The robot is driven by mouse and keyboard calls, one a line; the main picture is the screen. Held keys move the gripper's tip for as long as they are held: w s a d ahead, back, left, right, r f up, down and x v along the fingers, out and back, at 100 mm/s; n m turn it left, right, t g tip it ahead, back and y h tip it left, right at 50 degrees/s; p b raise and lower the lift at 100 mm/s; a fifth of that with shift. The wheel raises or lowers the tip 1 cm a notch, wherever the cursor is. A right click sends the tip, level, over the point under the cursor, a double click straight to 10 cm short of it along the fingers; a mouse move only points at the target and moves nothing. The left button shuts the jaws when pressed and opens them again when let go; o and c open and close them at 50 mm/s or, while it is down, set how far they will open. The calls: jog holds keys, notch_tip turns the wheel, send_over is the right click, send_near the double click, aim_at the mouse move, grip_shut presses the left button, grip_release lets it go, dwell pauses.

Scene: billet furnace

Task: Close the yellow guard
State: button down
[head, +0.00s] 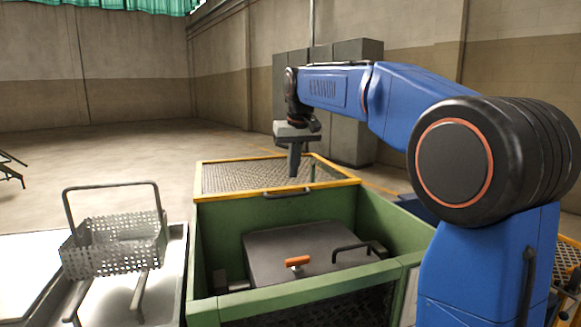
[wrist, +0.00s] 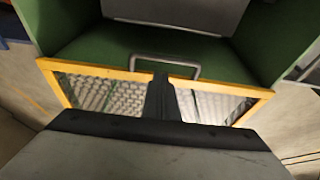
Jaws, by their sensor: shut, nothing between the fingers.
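The yellow guard (head: 236,179) is a yellow-framed mesh panel at the far side of the green box (head: 206,232). It stands away from the box's opening, which is uncovered; its exact tilt is hard to tell. A dark bar handle (head: 287,192) sits on its near edge. The guard's frame (wrist: 100,70) and handle (wrist: 183,58) also show in the wrist view. My gripper (head: 294,174) is shut and empty, pointing down over the guard. In the wrist view, its fingers (wrist: 160,82) overlap the guard and part of the handle; contact cannot be told.
Inside the box is a grey lid (head: 300,246) with an orange-topped knob (head: 297,261) and a black handle (head: 352,250). A perforated basket (head: 115,247) stands on a pale surface at left. Grey cabinets (head: 350,120) stand behind.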

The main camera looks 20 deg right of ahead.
aim_at(291, 186)
jog(key=x, duration=0.7)
jog(key=shift+s, duration=0.1)
jog(key=s, duration=3.4)
jog(key=shift+r, duration=0.1)
